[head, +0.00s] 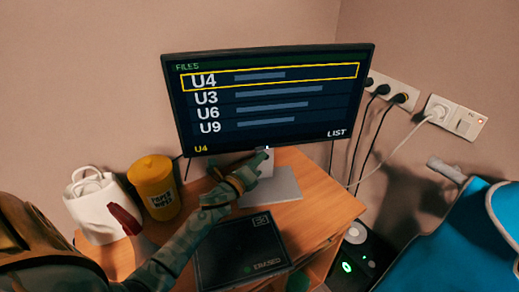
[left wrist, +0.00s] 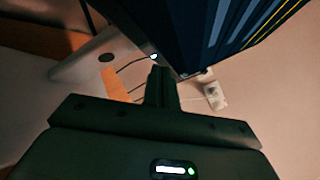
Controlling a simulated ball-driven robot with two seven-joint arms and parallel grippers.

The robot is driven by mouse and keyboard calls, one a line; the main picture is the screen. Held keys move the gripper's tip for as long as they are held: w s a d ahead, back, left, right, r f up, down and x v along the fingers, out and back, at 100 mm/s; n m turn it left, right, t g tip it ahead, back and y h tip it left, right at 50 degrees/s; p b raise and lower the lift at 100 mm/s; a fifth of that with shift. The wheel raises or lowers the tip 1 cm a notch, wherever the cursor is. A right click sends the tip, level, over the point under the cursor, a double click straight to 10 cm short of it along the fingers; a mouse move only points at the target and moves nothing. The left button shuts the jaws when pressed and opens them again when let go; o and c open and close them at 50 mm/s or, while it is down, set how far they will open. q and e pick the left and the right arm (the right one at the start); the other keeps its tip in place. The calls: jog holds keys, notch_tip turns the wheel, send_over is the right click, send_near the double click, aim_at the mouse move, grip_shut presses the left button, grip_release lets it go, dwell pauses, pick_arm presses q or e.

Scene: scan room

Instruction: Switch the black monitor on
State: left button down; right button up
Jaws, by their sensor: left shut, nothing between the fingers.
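The black monitor (head: 270,100) stands on a grey stand (head: 275,188) on the wooden desk, and its screen is lit. It shows a "FILES" list with U4, U3, U6 and U9; U4 is framed in yellow. My left gripper (head: 262,156) is shut and empty at the monitor's lower edge, beside a small bright light there. In the left wrist view my shut fingers (left wrist: 161,73) point at this small light (left wrist: 154,57) under the monitor's edge (left wrist: 185,70). I cannot tell whether they touch it. My right gripper is not in view.
A yellow tub (head: 154,188) and a white bag (head: 98,205) stand left of the monitor. A black box marked "ERASED" (head: 238,245) lies in front. A socket strip (head: 392,92) with plugs is on the wall. A blue padded thing (head: 450,245) is at right.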

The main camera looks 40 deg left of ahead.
pick_arm(q)
jog(key=shift+s+d+p, duration=0.35)
jog(key=shift+s+d, duration=1.35)
